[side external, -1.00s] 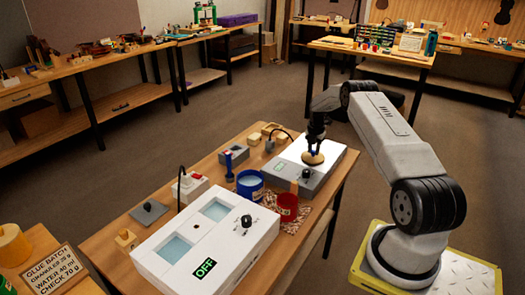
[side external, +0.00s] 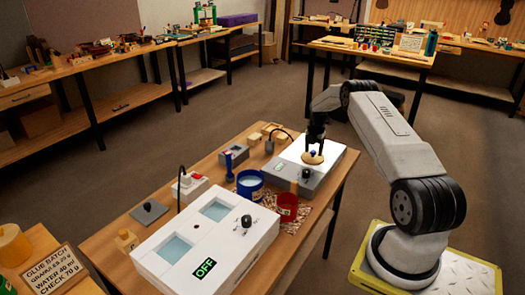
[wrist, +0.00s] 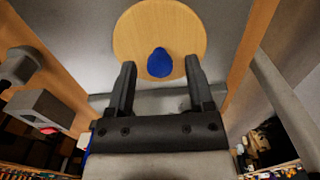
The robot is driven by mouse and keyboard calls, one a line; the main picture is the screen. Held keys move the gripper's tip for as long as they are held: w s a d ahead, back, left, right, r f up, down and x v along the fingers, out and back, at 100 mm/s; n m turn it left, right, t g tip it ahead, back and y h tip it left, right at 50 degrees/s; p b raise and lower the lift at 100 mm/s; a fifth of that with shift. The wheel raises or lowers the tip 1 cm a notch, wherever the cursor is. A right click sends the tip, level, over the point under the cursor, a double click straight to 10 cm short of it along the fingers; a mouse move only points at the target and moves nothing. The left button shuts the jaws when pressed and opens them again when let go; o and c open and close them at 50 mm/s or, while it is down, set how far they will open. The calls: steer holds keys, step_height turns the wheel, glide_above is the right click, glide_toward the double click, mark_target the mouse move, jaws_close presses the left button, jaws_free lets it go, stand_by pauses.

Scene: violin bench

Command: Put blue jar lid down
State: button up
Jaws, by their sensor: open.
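The blue jar lid (side external: 313,158) is a round wooden disc with a blue knob; it lies flat on the pale top of the grey device (side external: 322,175). In the wrist view the lid (wrist: 145,35) shows from above, its blue knob (wrist: 160,63) just beyond my fingertips. My gripper (side external: 317,148) is open and empty just above and behind the lid; in the wrist view its two fingers (wrist: 160,72) stand apart on either side of the knob, clear of it. The blue jar (side external: 250,188) stands open to the left, with pale contents.
A red jar (side external: 287,210) stands in front of the grey device. A white double-basin unit (side external: 205,255) with an OFF display fills the front left of the table. A white box with a red switch (side external: 192,184) and a grey plate (side external: 149,212) lie further left.

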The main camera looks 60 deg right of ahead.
mark_target(313, 151)
step_height(313, 151, up, 12)
stand_by(0.6)
steer(key=shift+w+a, duration=0.1)
stand_by(0.4)
steer(key=w+a+r+m, duration=0.2)
steer(key=a+m, duration=0.1)
steer(key=a, duration=0.6)
steer(key=w+a+r+m+t, duration=0.1)
steer(key=a+m, duration=0.2)
steer(key=a, duration=0.5)
steer(key=w+a+r+m, duration=0.2)
steer(key=a, duration=0.7)
steer(key=s+a+m, duration=0.5)
steer(key=s+a, duration=0.3)
steer(key=a, duration=0.2)
steer(key=s+a+f+m+t, duration=0.1)
steer(key=s+a+m, duration=0.4)
steer(key=s+a, duration=0.3)
steer(key=a, duration=0.3)
steer(key=shift+a+f+t, duration=0.15)
steer(key=shift+t, duration=0.15)
